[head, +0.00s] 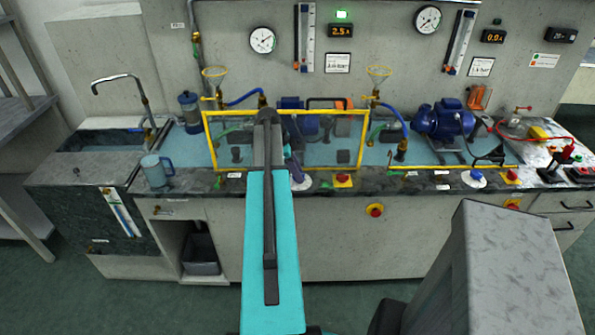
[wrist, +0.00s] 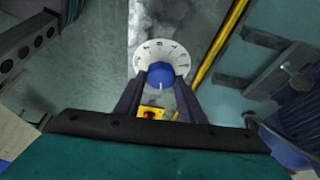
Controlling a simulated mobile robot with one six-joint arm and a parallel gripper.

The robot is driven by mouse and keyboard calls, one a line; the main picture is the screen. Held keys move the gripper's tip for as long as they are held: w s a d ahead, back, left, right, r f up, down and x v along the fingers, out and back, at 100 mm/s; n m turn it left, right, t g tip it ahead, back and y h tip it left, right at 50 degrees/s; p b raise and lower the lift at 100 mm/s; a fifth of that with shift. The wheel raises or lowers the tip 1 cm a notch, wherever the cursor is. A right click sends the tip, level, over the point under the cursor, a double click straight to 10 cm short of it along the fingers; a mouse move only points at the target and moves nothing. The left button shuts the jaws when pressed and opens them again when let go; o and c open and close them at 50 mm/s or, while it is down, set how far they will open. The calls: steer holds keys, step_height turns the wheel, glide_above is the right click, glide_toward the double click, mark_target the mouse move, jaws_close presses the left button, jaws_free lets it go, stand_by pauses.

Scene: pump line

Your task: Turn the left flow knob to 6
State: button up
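The left flow knob is a blue knob (wrist: 161,76) on a round white dial (wrist: 163,52) with dark marks. A short pale pointer on the knob points toward the bottom of the wrist view. My gripper (wrist: 162,73) has its two dark fingers apart, one on each side of the knob. I cannot tell whether they touch it. In the head view the white dial (head: 302,184) shows at the counter's front edge, partly hidden by my arm and gripper (head: 297,172). The dial numbers are too small to read.
A red stop button on a yellow plate (head: 343,180) sits just right of the dial. A yellow frame (head: 210,140) stands behind it. A second white dial with a blue knob (head: 475,178) is farther right. A blue mug (head: 156,172) stands at left.

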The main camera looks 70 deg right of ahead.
steer(key=c, duration=0.4)
steer(key=shift+o, duration=0.2)
steer(key=shift+d, duration=0.15)
